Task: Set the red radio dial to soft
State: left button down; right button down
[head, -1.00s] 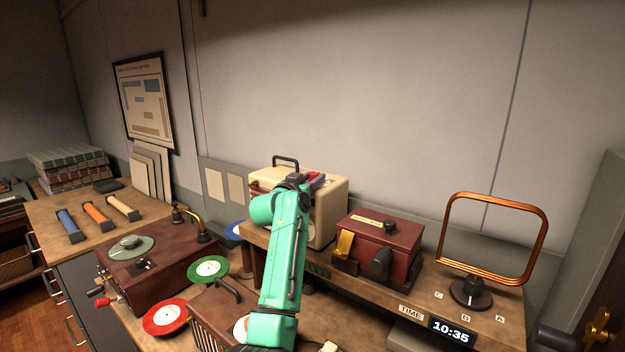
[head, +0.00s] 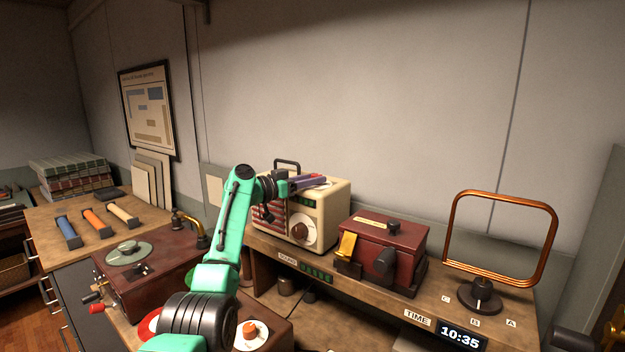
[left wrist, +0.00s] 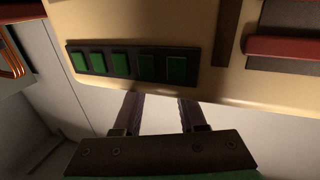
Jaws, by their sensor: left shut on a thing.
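The cream radio (head: 331,208) stands on the raised shelf, with a red slatted grille at its left. Its round white dial (head: 303,230) has a dark brown knob in the middle; its setting is too small to read. My left gripper (head: 317,183) is at the radio's upper front and top edge, above the dial and apart from the knob. In the left wrist view its fingers (left wrist: 160,116) stand apart with a pale patch between them; I cannot tell what they hold. The radio's green panel (left wrist: 133,63) is close there. My right gripper is not in view.
A dark red box (head: 382,252) stands right of the radio, then a copper loop on a knob base (head: 479,297) among letters A, B and C. A SOUND label (head: 287,257) is below the radio. A record player (head: 140,275) is at left.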

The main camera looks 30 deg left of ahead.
pick_arm(q)
jog(key=shift+f+h, duration=0.1)
jog(key=shift+h, duration=0.2)
jog(key=shift+c, duration=2.3)
grip_release()
jog(key=shift+s+a+f+b, duration=0.15)
jog(key=shift+s+a+b, duration=0.15)
jog(key=shift+s+b, duration=0.25)
jog(key=b+v, duration=0.8)
jog(key=v, duration=0.5)
jog(key=shift+r, duration=0.35)
jog(key=shift+a, duration=0.1)
